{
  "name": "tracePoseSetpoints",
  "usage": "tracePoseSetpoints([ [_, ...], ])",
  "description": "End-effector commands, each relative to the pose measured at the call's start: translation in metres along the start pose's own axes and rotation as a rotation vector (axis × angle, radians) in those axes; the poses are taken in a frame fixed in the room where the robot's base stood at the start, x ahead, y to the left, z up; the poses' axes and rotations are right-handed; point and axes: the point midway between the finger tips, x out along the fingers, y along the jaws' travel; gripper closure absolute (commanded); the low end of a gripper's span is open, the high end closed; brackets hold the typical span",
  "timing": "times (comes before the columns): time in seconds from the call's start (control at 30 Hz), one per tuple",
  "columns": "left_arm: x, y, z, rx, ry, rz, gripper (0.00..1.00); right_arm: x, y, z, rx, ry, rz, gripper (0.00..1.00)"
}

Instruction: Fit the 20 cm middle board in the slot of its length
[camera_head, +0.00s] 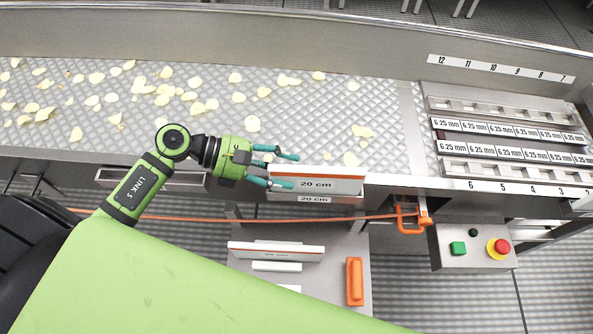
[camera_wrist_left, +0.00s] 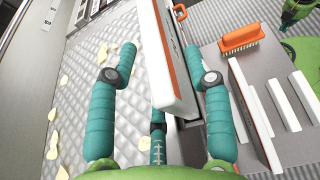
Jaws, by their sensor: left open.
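The 20 cm board (camera_head: 325,184) is white with an orange stripe and stands on edge at the front of the belt, just above a smaller 20 cm label (camera_head: 314,199). How deep it sits in a slot there is hidden. My left gripper (camera_head: 293,171) is at the board's left end, open, with teal fingers on either side. In the left wrist view the board (camera_wrist_left: 163,60) stands between the spread fingers, with gaps visible beside it.
Flat chips lie on the quilted belt (camera_head: 300,120). A lower shelf holds other white boards (camera_head: 275,251) and an orange brush (camera_head: 354,281). A control box (camera_head: 474,247) and numbered racks (camera_head: 505,135) are at the right.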

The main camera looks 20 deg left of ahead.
Motion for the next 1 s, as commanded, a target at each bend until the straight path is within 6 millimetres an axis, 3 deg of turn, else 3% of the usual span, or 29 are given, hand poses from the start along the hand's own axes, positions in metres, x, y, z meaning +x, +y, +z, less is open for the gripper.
tracePoseSetpoints([
  [0.2,-0.047,0.0,-0.004,-0.001,0.005,-0.001,0.5,0.012,0.0,0.001,0.0,0.0,0.0,1.0],
  [0.4,-0.075,-0.001,-0.002,-0.002,0.003,-0.001,0.5,0.017,0.0,0.002,0.0,0.0,0.0,1.0],
  [1.0,-0.083,0.0,0.0,0.0,0.0,-0.001,0.5,0.017,0.0,0.002,0.0,-0.001,0.0,1.0],
])
